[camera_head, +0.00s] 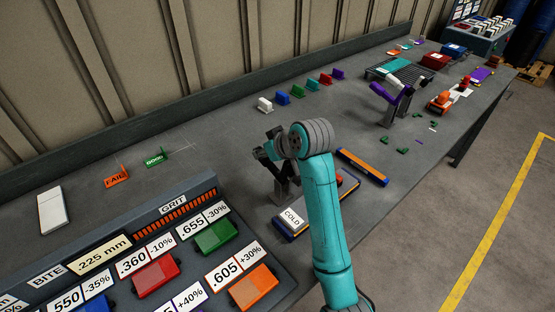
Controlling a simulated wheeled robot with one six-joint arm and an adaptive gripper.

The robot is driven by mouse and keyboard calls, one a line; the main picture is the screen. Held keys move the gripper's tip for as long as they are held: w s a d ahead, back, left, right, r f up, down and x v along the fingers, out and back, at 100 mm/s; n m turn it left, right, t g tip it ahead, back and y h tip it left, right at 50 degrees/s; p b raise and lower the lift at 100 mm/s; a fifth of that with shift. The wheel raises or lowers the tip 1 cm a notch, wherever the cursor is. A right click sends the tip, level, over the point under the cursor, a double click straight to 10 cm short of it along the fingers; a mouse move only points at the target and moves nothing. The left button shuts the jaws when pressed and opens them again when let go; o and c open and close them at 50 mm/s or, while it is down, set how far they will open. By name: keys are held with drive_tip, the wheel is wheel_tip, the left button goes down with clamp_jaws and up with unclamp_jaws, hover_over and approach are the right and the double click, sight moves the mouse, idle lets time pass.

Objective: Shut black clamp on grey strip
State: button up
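A black clamp (264,160) stands on a grey post near the middle of the bench. Its black upper part lies right at the end of my arm, so its jaw opening is partly hidden. My gripper (276,149) is at the clamp's upper part. It is dark and small here, and blends with the black clamp. I cannot tell whether it touches the clamp or whether its fingers are open. I cannot make out the grey strip with certainty. The area right of the clamp's post is covered by my teal arm.
A tray marked COLD (291,219) lies in front of the clamp, partly behind my arm. A purple clamp (391,97) stands farther back. A blue and orange bar (362,167) lies to the right. The labelled button panel (180,195) fills the front left. Small coloured blocks line the back.

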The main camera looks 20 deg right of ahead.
drive_tip(key=shift+w+a+f, duration=0.25)
drive_tip(key=shift+a+f, duration=0.25)
drive_tip(key=shift+r, duration=0.1)
drive_tip(key=shift+s+d+r, duration=0.1)
drive_tip(key=shift+d+r, duration=0.1)
drive_tip(key=shift+r, duration=0.4)
drive_tip(key=shift+c, duration=0.3)
drive_tip(key=shift+r, duration=0.1)
